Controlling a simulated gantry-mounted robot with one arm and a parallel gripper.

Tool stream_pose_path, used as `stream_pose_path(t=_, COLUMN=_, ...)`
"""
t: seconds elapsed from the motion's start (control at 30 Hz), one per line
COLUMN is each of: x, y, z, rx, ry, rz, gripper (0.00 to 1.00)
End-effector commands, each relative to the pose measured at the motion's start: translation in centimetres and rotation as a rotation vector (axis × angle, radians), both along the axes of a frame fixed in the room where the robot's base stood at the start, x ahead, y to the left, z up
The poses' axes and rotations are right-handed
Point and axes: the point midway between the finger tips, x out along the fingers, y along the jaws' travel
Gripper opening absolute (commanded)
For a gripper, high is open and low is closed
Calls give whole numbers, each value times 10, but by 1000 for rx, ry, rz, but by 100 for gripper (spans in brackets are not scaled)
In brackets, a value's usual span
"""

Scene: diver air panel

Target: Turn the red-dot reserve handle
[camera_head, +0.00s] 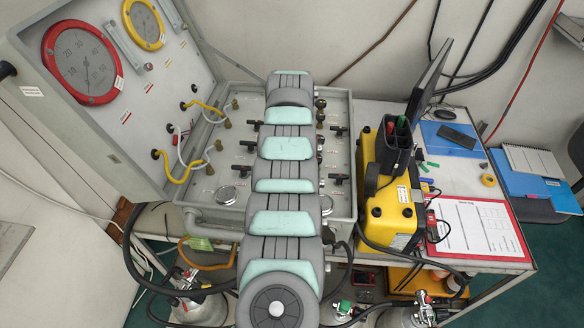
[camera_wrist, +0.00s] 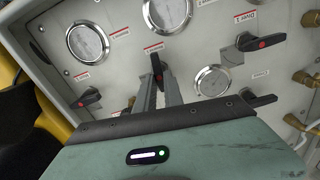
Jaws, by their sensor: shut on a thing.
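A black handle with a red dot (camera_wrist: 157,69) stands upright near the middle of the wrist view. My gripper (camera_wrist: 159,86) is shut on this handle, its two grey fingers on either side of its lower part. Two other black handles with red dots also show in the wrist view, one at the left (camera_wrist: 87,97) and one at the upper right (camera_wrist: 261,43). Both lie roughly along the panel, apart from my fingers. In the head view my arm covers the middle of the panel (camera_head: 228,170), and my gripper and the held handle are hidden behind it.
Round gauges (camera_wrist: 88,41) surround the handles, with another gauge (camera_wrist: 212,81) right of my fingers. Brass fittings (camera_wrist: 300,122) stand at the right. An open lid with a red-rimmed gauge (camera_head: 82,62) rises at the left, and a yellow case (camera_head: 393,207) stands right of the panel.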

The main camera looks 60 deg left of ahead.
Motion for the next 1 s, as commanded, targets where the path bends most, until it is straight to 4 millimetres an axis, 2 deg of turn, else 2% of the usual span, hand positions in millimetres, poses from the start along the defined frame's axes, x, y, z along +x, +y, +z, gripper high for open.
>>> stream_pose_path(t=0.67, x=0, y=0, z=0, rx=1, ry=1, rz=67, gripper=0)
stream_pose_path(t=0.7, x=0, y=0, z=0, rx=1, ry=1, rz=67, gripper=13)
stream_pose_path(t=0.97, x=0, y=0, z=0, rx=1, ry=1, rz=67, gripper=34)
stream_pose_path(t=1.0, x=0, y=0, z=0, rx=1, ry=1, rz=67, gripper=34)
